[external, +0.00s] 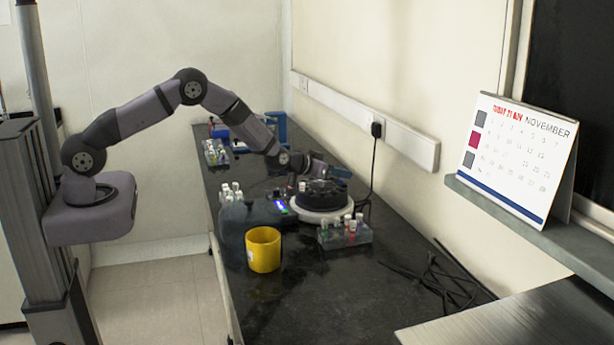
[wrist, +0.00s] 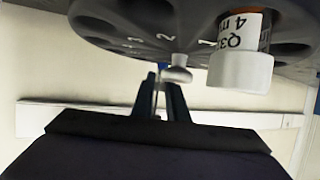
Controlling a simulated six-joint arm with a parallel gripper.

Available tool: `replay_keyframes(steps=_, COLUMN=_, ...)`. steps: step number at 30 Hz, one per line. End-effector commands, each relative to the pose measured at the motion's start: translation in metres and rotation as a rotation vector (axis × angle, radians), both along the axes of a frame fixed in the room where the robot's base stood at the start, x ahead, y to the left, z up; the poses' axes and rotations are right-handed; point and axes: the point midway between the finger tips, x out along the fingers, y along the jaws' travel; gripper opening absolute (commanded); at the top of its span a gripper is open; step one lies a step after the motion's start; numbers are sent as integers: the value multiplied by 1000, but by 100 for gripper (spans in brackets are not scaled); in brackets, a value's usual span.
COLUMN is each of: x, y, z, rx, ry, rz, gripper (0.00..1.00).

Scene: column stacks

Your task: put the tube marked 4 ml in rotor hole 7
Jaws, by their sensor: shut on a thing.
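The tube marked 4 ml (wrist: 241,68) has a white cap and a label reading "4 m" upside down in the wrist view. It seems to stand in a hole of the dark rotor (wrist: 130,32); the number beside that hole is hard to read. A white-capped tube also shows at the rotor's left in the external view (external: 302,186). My gripper (wrist: 160,84) is at the rotor, beside the tube and apart from it. Its narrow fingers are shut on a small grey knob (wrist: 177,74) at the rotor; the exact contact is partly hidden.
The rotor sits on a white round base (external: 322,214). More tubes (external: 231,192) stand left, another rack (external: 215,153) further back. Black cables (external: 435,280) lie at right.

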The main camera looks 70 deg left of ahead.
Motion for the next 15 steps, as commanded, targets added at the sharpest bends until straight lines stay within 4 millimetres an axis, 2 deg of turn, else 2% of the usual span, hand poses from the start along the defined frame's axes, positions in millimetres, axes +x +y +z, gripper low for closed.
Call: replay_keyframes(steps=15, x=0, y=0, z=-12, rx=0, ry=0, rz=0, gripper=0)
